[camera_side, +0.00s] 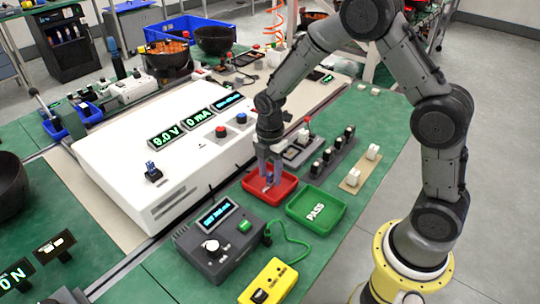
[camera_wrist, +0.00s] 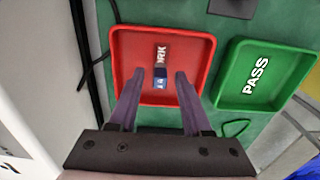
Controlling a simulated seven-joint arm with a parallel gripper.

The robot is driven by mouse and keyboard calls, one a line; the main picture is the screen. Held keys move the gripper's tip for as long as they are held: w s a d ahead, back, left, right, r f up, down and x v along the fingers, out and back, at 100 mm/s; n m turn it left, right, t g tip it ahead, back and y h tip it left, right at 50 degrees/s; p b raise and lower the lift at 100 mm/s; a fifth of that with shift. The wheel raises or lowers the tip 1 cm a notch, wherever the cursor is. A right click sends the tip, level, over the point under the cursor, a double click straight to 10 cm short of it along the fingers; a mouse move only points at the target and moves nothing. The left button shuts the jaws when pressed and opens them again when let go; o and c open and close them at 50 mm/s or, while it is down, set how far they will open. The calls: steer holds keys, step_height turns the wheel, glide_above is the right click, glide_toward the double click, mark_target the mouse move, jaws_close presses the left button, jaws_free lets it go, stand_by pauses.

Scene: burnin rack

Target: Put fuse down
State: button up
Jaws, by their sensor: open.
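A small blue-and-dark piece, which looks like the fuse (camera_wrist: 161,83), lies on the floor of the red tray (camera_wrist: 208,52), partly over the tray's white lettering. My gripper (camera_wrist: 160,76) is open, with its two fingers apart on either side of the fuse and clear of it in the wrist view. In the side view my gripper (camera_side: 269,172) points down into the red tray (camera_side: 252,181). The fuse is small there and partly hidden by the fingers.
A green tray (camera_side: 331,222) marked PASS is right beside the red one. A white instrument box (camera_side: 120,160) with displays stands to the left. A dark grey meter box (camera_side: 220,250) with a green cable sits in front. Several small parts and holders (camera_side: 330,155) stand behind.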

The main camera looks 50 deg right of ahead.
mark_target(270, 173)
steer(key=s+r+m+t, duration=0.1)
steer(key=s+r+m, duration=0.15)
steer(key=r, duration=0.65)
steer(key=s+r+m+t, duration=0.1)
steer(key=s+r+m, duration=0.15)
steer(key=r, duration=0.65)
steer(key=s+r+m+t, duration=0.1)
steer(key=s+m, duration=0.5)
steer(key=s, duration=0.3)
steer(key=s+r+m+t, duration=0.2)
steer(key=s+m, duration=0.5)
steer(key=s, duration=0.2)
steer(key=shift+a+r+t, duration=0.25)
steer(key=shift+r+t, duration=0.05)
